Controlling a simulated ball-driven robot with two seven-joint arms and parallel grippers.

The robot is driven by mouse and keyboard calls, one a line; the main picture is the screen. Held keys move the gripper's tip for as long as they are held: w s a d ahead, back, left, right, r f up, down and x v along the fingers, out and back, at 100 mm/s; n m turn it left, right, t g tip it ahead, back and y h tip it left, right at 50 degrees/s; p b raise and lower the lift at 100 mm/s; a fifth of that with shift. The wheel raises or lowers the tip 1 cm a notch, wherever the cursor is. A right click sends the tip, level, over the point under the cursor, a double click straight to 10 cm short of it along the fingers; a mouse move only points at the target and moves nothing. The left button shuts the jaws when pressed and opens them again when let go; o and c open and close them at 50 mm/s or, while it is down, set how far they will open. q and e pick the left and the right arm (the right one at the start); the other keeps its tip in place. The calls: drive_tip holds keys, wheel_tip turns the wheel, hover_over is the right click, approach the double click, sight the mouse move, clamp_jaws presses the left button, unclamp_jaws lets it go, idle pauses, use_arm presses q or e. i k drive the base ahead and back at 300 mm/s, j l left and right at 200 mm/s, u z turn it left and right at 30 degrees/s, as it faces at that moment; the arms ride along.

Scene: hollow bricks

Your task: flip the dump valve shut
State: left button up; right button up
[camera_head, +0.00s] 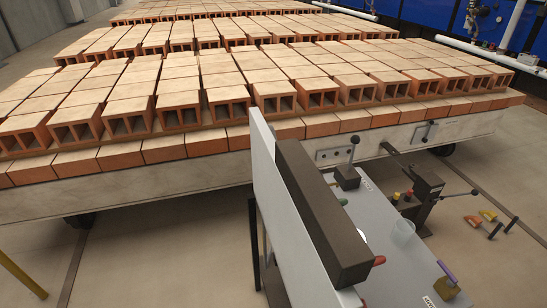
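No part carries a readable name, so I cannot tell for certain which is the dump valve. A brass-coloured body with a purple handle (447,272) sits at the front right of the grey console top (385,285). The handle slants across above the body. A black-knobbed lever (353,148) stands upright on a dark block at the back of the console. A red-tipped handle (378,261) pokes out beside the long dark bar, which hides its base. Neither of my grippers is in view.
A tall white panel (283,215) and a thick dark bar (325,215) screen the console's left side. Behind is a long trolley (180,178) stacked with hollow bricks (180,110).

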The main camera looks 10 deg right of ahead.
sight(452, 281)
drive_tip(key=z, duration=1.75)
